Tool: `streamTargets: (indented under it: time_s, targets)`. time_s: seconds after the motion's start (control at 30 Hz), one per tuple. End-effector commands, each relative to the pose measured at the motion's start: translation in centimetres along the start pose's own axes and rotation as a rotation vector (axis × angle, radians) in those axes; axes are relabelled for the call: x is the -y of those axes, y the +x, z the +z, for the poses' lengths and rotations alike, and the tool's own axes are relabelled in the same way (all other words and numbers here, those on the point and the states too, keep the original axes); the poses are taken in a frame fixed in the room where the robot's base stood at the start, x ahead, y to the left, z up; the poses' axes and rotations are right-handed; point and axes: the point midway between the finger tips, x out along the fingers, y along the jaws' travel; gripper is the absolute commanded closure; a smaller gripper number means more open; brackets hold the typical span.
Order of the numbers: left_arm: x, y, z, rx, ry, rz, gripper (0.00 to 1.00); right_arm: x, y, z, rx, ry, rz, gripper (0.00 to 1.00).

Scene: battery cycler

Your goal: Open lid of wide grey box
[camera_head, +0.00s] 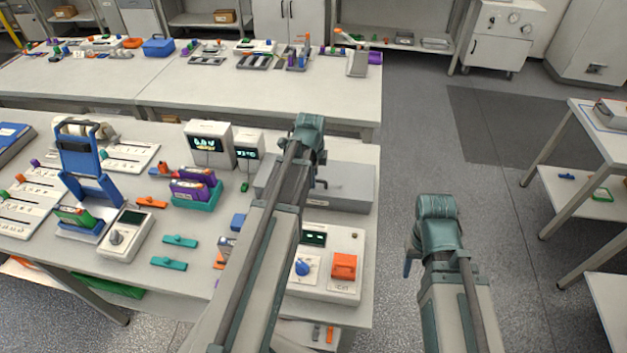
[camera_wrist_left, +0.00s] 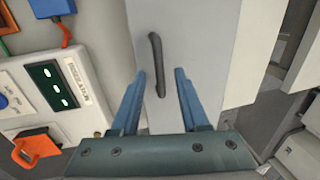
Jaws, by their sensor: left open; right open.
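The wide grey box (camera_head: 350,188) sits at the right edge of the near bench in the head view, its lid looking shut. My left arm crosses in front of its left part. In the left wrist view the grey lid (camera_wrist_left: 200,50) fills the middle, with a dark bar handle (camera_wrist_left: 157,65) on it. My left gripper (camera_wrist_left: 160,88) is open, with its blue fingers on either side of the handle's lower end; I cannot tell whether they touch it. My right gripper (camera_head: 408,263) is over the floor right of the bench, open, mostly hidden by its own wrist.
A white instrument with an orange switch (camera_head: 344,266) stands just in front of the box. Two display units (camera_head: 210,145) stand to its left, with purple battery packs (camera_head: 192,186) before them.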

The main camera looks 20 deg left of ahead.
Motion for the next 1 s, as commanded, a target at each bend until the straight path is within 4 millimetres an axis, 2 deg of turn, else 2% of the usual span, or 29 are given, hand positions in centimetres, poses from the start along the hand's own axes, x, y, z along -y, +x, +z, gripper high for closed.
streamTargets:
  time_s: [0.17, 0.27, 0.43, 1.0]
  targets:
    - [0.01, -0.08, 0.01, 0.000, 0.000, 0.000, 0.55, -0.01, -0.08, 0.01, 0.000, 0.000, 0.000, 0.50]
    - [0.01, -0.08, 0.00, 0.000, 0.000, 0.000, 0.70, -0.01, -0.08, 0.01, 0.000, 0.000, 0.000, 0.50]
    - [0.01, -0.07, 0.00, 0.000, 0.000, 0.000, 1.00, -0.01, -0.07, 0.01, 0.000, 0.000, 0.000, 0.50]
    - [0.01, -0.07, 0.00, 0.000, 0.000, 0.000, 1.00, -0.01, -0.07, 0.01, 0.000, 0.000, 0.000, 0.50]
